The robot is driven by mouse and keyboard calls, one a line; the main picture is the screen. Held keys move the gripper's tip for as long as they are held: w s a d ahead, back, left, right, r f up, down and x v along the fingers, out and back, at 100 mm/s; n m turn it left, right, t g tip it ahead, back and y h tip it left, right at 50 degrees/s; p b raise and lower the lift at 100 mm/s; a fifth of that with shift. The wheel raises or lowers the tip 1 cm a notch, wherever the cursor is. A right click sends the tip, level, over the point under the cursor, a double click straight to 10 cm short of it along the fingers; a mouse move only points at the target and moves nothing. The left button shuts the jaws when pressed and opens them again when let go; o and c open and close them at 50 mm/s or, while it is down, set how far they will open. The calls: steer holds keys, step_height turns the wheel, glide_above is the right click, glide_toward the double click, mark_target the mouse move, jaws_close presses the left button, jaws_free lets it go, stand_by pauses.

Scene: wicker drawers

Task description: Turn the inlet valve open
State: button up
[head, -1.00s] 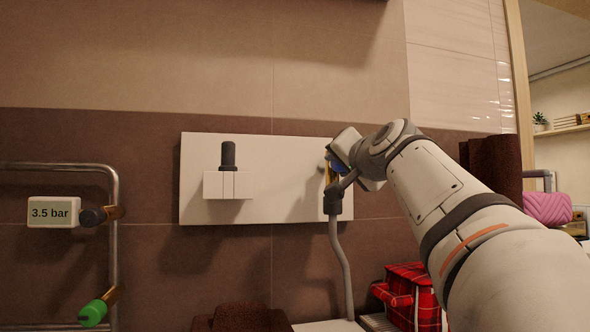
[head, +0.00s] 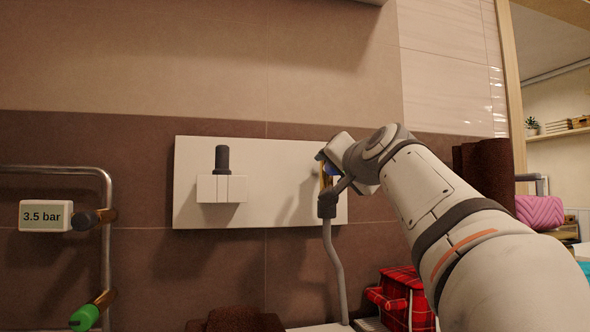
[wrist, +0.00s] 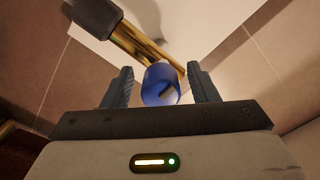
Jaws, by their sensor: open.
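No label marks the inlet valve; the valve at my gripper has a blue knob (wrist: 161,84) on a brass pipe (wrist: 150,47) with a dark grey sleeve (wrist: 94,13). In the wrist view the knob lies between my gripper's (wrist: 160,72) two open fingers, with a gap visible on each side. In the head view my gripper (head: 324,160) is at the right part of a white wall board (head: 260,155) and hides most of the knob. A grey hose (head: 335,265) hangs below this valve.
A white block with a dark upright cylinder (head: 222,160) is on the board's left part. Further left are a metal pipe frame (head: 108,245), a display reading 3.5 bar (head: 46,216), and a green knob (head: 85,317). A red plaid bag (head: 400,295) stands below my arm.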

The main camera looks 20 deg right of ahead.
steer(key=s, duration=0.7)
steer(key=shift+s, duration=0.4)
